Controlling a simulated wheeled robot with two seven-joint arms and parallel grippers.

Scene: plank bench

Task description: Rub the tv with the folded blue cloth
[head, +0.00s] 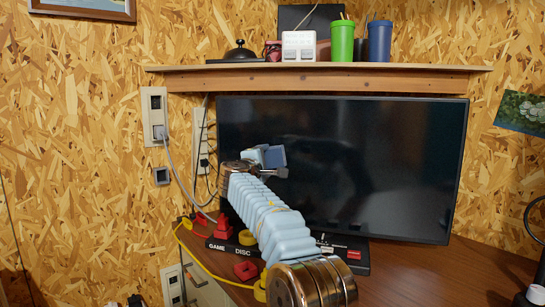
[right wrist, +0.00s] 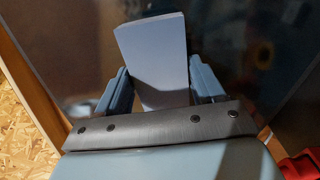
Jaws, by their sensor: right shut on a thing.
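The tv (head: 390,165) is a wide black screen standing upright on the bench under the shelf. My right gripper (head: 268,157) is in front of the left part of the screen. It is shut on the folded blue cloth (head: 276,156), a small pale blue block. In the right wrist view the cloth (right wrist: 155,55) stands out between the two fingers (right wrist: 160,90), in front of the dark screen (right wrist: 245,50). I cannot tell whether the cloth touches the screen. My right arm hides part of the tv's lower left. My left gripper is not in view.
A black console (head: 225,244) and red pieces lie below the screen. Cables hang at the left.

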